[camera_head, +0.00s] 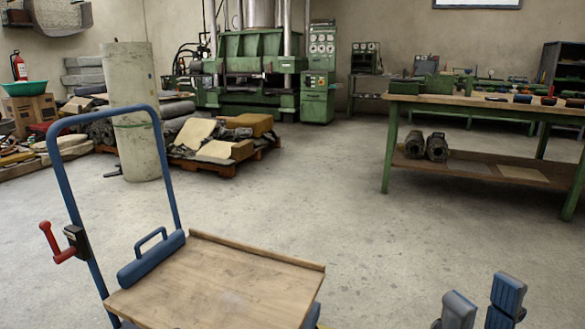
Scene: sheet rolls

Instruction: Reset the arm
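My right gripper (482,304) shows at the bottom right edge. Its two blue-grey fingers point up and stand apart, with nothing seen between them. Its base and arm are cut off by the frame. My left gripper is not in view. A cart with a wooden deck (215,287) and a blue tube handle (66,185) stands at the front left, to the left of my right gripper and apart from it. A tall pale sheet roll (132,100) with a thin green band stands upright on the floor behind the cart.
A green-legged workbench (470,100) with tools stands at the right. Green machinery (255,65) stands at the back. The concrete floor (330,190) between cart and bench is clear.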

